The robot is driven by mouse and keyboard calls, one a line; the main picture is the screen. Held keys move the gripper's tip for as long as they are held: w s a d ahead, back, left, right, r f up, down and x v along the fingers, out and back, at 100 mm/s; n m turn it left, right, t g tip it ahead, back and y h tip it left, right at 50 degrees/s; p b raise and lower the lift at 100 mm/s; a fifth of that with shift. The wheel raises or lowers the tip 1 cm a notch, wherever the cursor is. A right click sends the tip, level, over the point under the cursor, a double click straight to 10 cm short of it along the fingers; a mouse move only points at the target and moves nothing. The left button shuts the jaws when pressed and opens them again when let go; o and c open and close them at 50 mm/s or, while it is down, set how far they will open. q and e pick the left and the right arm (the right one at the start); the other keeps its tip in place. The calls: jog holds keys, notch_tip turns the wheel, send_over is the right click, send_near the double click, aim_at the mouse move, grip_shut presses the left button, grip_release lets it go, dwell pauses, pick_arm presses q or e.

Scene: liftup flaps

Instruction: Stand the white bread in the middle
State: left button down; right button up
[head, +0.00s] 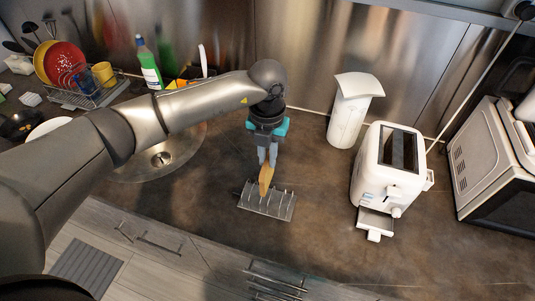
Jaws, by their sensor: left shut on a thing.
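A slice of bread (265,181) with a tan edge is held upright between the fingers of my left gripper (267,164). The gripper points down and is shut on the bread. Below it a grey metal rack (279,207) with several upright prongs lies on the dark counter. The bread's lower end is at the rack's middle, among the prongs; I cannot tell whether it touches the base. My right gripper is not in view.
A microwave (495,165) is at the far right. A sink (150,172), green bottle (149,66) and dish rack (88,98) are on the left. The counter between rack and toaster is clear.

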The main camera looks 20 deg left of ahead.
pick_arm(q)
jog(key=shift+f+b, duration=3.4)
jog(key=shift+f, duration=1.1)
jog(key=c, duration=0.8)
grip_release()
jog(key=shift+r, duration=0.15)
notch_tip(320, 180, up, 15)
jog(key=shift+r, duration=0.1)
